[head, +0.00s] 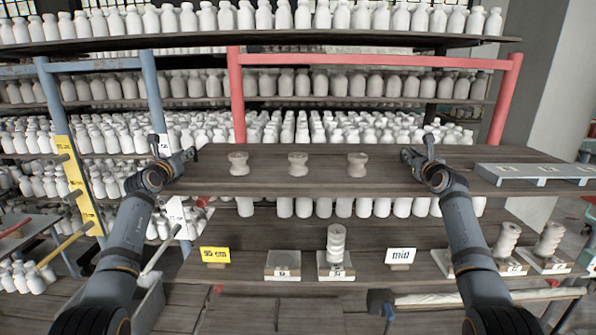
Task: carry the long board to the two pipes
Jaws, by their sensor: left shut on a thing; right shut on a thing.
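The long board (268,168) is a dark wooden plank across the middle of the head view, and three pale waisted clay pieces (298,163) stand upright in a row on it. My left gripper (188,155) is shut at the board's left part. My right gripper (410,156) is shut toward its right part. The fingertips are small, and the exact contact is hard to see. At the left, brown pipe ends (76,197) stick out beside a yellow marker strip (70,165) on a blue post. I cannot tell for sure which are the two pipes.
Behind are racks full of white bottles (300,84), with a red frame (370,60) and blue posts (150,90). A grey labelled tray (540,180) is at the right. Below are a yellow card (215,255), a white card (401,254) and stacked clay pieces (336,245) on tiles.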

